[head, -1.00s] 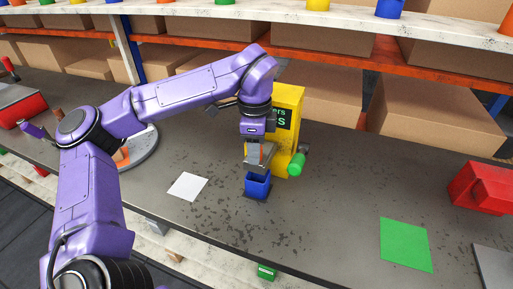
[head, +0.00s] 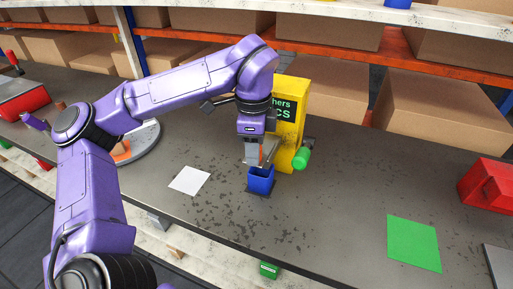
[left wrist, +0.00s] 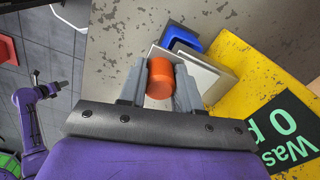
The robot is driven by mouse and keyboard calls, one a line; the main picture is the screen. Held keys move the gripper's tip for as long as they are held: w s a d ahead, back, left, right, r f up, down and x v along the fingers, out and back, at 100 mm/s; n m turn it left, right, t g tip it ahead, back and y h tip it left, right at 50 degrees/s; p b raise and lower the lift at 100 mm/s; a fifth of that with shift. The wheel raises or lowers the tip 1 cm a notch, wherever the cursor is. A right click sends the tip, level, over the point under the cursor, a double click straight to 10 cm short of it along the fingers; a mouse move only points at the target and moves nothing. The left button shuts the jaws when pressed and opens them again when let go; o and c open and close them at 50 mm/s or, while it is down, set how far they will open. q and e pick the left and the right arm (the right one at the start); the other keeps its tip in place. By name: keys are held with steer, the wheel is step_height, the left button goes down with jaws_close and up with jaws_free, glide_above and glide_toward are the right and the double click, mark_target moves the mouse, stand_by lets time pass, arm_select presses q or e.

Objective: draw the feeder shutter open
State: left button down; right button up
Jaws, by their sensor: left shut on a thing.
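The yellow feeder (head: 291,115) stands on the bench, with a black sign and a green knob (head: 301,158) on its right side. My left gripper (head: 258,158) is low at its front, above a blue cup (head: 261,181). In the left wrist view my left gripper (left wrist: 160,82) is shut on an orange knob (left wrist: 160,76). A pale grey plate (left wrist: 203,75), seemingly the shutter, lies beside the knob, between it and the yellow body. The blue cup shows partly behind it (left wrist: 183,37). How far the shutter is open is hidden. My right gripper is not seen.
A white square (head: 189,181) lies left of the cup and a green square (head: 413,243) to the right. A red block (head: 489,186) stands at the far right. Shelves with cardboard boxes (head: 437,110) are behind. The bench between cup and green square is clear.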

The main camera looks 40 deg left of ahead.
arm_select(q)
steer(key=c, duration=0.7)
jaws_free()
steer(key=shift+s, duration=0.25)
steer(key=shift+s+r, duration=0.1)
steer(key=shift+s, duration=0.15)
steer(key=shift+w+r, duration=0.2)
step_height(320, 180, up, 10)
steer(key=shift+s+r, duration=0.1)
steer(key=shift+s, duration=0.05)
